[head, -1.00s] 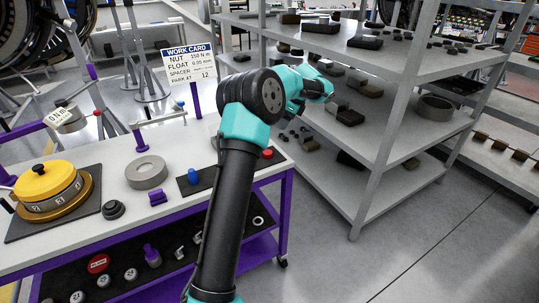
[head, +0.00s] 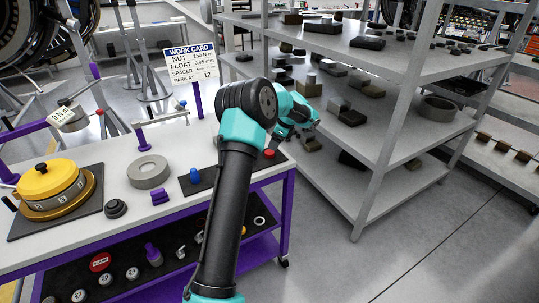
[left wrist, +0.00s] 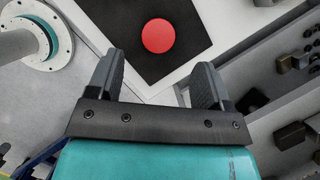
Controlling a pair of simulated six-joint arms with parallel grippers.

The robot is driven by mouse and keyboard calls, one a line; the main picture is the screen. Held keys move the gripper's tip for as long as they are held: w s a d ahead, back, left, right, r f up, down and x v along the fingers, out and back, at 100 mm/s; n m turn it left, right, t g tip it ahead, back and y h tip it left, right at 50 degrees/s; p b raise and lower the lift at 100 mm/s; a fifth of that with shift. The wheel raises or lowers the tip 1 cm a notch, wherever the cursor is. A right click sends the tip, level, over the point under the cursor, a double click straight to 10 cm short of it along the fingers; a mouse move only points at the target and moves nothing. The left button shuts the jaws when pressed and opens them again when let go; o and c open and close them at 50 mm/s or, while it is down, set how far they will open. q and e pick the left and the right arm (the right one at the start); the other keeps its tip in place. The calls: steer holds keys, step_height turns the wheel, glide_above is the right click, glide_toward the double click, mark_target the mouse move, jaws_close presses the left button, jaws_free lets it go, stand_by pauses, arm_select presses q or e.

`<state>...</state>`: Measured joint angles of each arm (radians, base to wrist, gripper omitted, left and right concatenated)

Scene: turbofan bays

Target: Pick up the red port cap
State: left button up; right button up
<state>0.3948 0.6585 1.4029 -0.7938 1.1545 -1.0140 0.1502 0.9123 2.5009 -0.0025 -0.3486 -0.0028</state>
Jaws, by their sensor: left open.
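The red port cap (head: 269,154) sits on the right end of a dark mat (head: 215,179) on the bench top. In the left wrist view the red cap (left wrist: 158,36) is a round red disc on the dark mat, beyond the fingertips and roughly centred between them. My left gripper (left wrist: 152,82) is open and empty, its two fingers apart. In the head view the wrist end of my left arm (head: 300,112) is above and to the right of the cap; the fingers are hard to make out there. My right gripper is not in view.
A blue cap (head: 194,175) stands on the same mat. A grey ring (head: 148,172), a purple block (head: 160,196) and a yellow-topped dial unit (head: 50,185) are further left on the bench. A grey shelf rack (head: 390,150) with dark parts stands close on the right.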

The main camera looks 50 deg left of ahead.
mark_target(269, 152)
arm_select(q)
steer(key=shift+s+a+f, duration=0.1)
steer(key=shift+a+f, duration=0.1)
steer(key=shift+f, duration=0.35)
steer(key=shift+x, duration=2.6)
steer(key=shift+s, duration=0.1)
steer(key=shift+c, duration=0.5)
steer(key=c, duration=0.8)
steer(key=shift+r, duration=0.1)
